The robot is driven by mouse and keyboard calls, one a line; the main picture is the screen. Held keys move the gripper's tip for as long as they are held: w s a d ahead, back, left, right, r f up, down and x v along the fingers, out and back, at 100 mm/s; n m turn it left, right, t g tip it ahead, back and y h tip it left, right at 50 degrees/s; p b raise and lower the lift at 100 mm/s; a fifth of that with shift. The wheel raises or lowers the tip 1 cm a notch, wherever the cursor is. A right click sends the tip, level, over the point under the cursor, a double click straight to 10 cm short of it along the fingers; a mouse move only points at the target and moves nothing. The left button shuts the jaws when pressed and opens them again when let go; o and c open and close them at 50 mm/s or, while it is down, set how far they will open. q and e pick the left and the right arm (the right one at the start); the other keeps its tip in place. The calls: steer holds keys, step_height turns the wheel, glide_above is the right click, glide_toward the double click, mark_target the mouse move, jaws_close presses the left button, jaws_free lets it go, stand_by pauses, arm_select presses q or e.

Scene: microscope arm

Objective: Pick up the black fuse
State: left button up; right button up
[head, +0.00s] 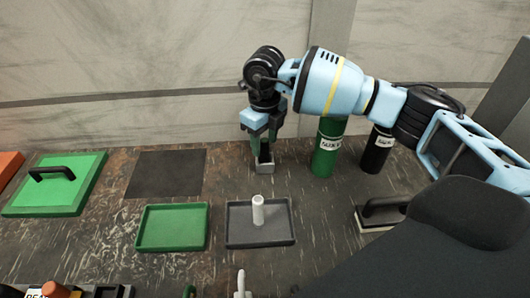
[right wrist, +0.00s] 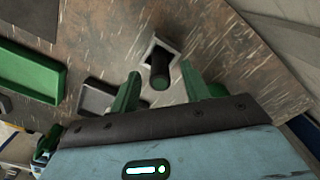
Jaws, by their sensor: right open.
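The black fuse (right wrist: 160,72) is a dark cylinder standing in a small light grey square holder (right wrist: 172,46) in the right wrist view. In the head view the fuse (head: 265,155) shows as a dark upright piece in the holder (head: 264,168), partly hidden by my gripper. My right gripper (head: 263,143) is open above the holder. Its two green fingers (right wrist: 160,78) lie on either side of the fuse, with visible gaps in the right wrist view. My left gripper is not in view.
A green canister (head: 326,160) and a black canister (head: 376,158) stand right of the holder. A grey tray (head: 277,237) with a white cylinder (head: 258,210) lies in front, beside a green tray (head: 150,243). A green lid (head: 80,190) with a black handle is far left.

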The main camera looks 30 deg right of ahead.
steer(key=shift+f, duration=0.65)
jaws_close()
steer(key=shift+r, duration=0.15)
step_height(320, 180, up, 10)
steer(key=shift+f, duration=0.1)
steer(key=shift+s, duration=0.1)
